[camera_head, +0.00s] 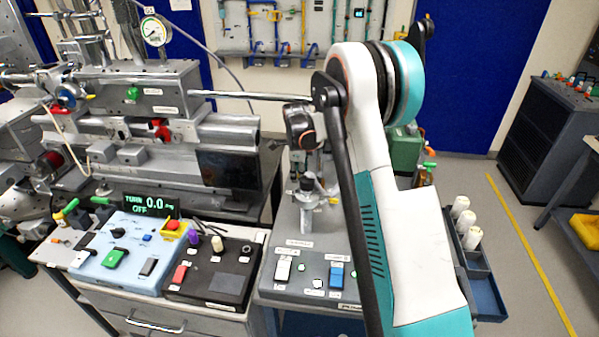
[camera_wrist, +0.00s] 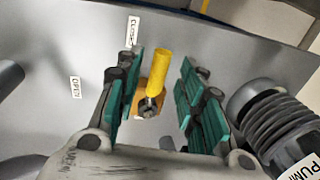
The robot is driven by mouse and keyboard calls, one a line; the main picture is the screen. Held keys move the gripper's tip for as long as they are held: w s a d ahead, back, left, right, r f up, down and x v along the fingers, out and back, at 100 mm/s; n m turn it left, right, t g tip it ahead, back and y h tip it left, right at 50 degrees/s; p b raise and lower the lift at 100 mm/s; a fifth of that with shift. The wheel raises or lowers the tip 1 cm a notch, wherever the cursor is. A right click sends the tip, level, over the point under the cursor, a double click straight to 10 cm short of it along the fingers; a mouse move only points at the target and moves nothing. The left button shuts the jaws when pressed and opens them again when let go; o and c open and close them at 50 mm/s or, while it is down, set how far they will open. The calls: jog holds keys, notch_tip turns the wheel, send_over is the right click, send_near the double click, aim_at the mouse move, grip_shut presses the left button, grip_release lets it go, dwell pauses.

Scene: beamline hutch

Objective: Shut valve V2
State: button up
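A valve with a yellow lever handle (camera_wrist: 159,72) on a brass-coloured body (camera_wrist: 150,100) shows in the wrist view. Its lever points up in the picture, a little right of the "CLOSE" label (camera_wrist: 133,31) and well away from the "OPEN" label (camera_wrist: 75,87). No V2 tag is readable. My gripper (camera_wrist: 160,88) is open, its teal-padded fingers to either side of the lever, with visible gaps on both sides. I cannot tell how deep the lever sits between them. In the head view, I cannot pick out this valve or the fingers clearly.
A ribbed dark fitting (camera_wrist: 270,112) beside a "PUMP" label (camera_wrist: 304,170) stands close to the right finger. In the head view, control boxes (camera_head: 130,250) stand at the front left, and a blue tray (camera_head: 485,290) with white bottles is to the right.

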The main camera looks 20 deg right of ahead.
notch_tip(320, 180, up, 12)
jog(key=s+a, duration=0.1)
jog(key=s, duration=0.1)
jog(key=shift+a, duration=0.15)
jog(key=shift+f, duration=0.1)
dwell(0.5)
jog(key=s+a+r+n+t, duration=0.1)
jog(key=s+a+r+n, duration=0.45)
jog(key=s, duration=0.35)
jog(key=s+a+r+n+t, duration=0.2)
jog(key=s+a+r+n, duration=0.2)
jog(key=s+r+n, duration=0.3)
jog(key=s+a+f+n+t, duration=0.1)
jog(key=s+a+f+n, duration=0.1)
jog(key=s+n, duration=0.4)
jog(key=s+a+f+n+t+y, duration=0.1)
jog(key=s+a+n, duration=0.3)
jog(key=s, duration=1.1)
jog(key=shift+s+a+f+n, duration=0.25)
jog(key=shift+f+n, duration=0.55)
jog(key=shift+n, duration=0.45)
